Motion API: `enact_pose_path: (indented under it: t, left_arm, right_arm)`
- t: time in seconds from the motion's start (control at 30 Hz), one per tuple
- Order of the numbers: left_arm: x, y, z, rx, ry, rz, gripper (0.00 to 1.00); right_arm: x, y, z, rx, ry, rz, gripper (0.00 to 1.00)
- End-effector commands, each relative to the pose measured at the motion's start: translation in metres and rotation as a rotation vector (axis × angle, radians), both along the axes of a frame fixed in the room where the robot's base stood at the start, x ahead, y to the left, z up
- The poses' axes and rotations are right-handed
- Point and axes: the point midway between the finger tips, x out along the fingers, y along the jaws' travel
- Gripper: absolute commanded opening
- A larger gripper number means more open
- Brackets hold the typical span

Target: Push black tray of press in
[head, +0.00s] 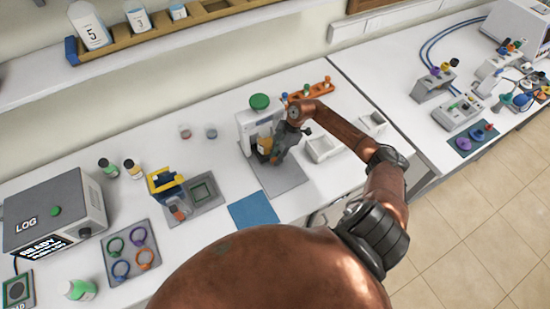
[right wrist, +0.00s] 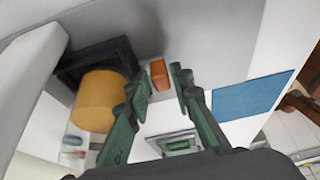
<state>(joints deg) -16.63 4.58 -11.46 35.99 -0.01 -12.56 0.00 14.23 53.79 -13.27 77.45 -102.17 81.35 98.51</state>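The press (head: 247,126), pale with a green knob on top, stands on a grey base plate (head: 284,180) in the head view. Its black tray (right wrist: 120,52) shows in the right wrist view, with a yellow-orange cylinder (right wrist: 98,100) at it and a small orange block (right wrist: 158,75) at its right. In the head view my right gripper hides most of the tray. My right gripper (right wrist: 160,82) is open at the press front, fingers apart. The orange block appears between its fingertips; contact with it cannot be told. My left gripper is not in view.
A blue mat (head: 253,210) lies in front of the press. White bins (head: 322,148) stand right of it, and an orange rack (head: 311,92) behind.

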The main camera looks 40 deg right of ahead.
Motion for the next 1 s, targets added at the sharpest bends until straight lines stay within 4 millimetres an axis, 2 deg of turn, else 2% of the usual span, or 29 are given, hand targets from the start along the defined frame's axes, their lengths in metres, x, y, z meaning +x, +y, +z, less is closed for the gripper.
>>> enact_pose_path:
  t: [0.17,0.23,0.37,0.8,1.0]
  left_arm:
    - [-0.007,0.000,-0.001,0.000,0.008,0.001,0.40]
    - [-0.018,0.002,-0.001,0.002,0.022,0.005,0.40]
    - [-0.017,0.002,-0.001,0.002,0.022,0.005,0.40]
    - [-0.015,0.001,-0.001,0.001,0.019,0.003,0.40]
    - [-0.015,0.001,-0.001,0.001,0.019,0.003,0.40]
  right_arm:
    - [0.000,0.002,0.000,0.000,0.001,0.004,0.22]
    - [0.000,0.001,0.000,0.000,0.001,0.004,0.22]
    - [0.000,-0.002,0.008,-0.001,0.000,0.003,0.22]
    - [-0.005,-0.035,0.085,-0.003,0.001,0.002,0.22]
    - [-0.007,-0.043,0.106,0.000,0.001,0.003,0.22]
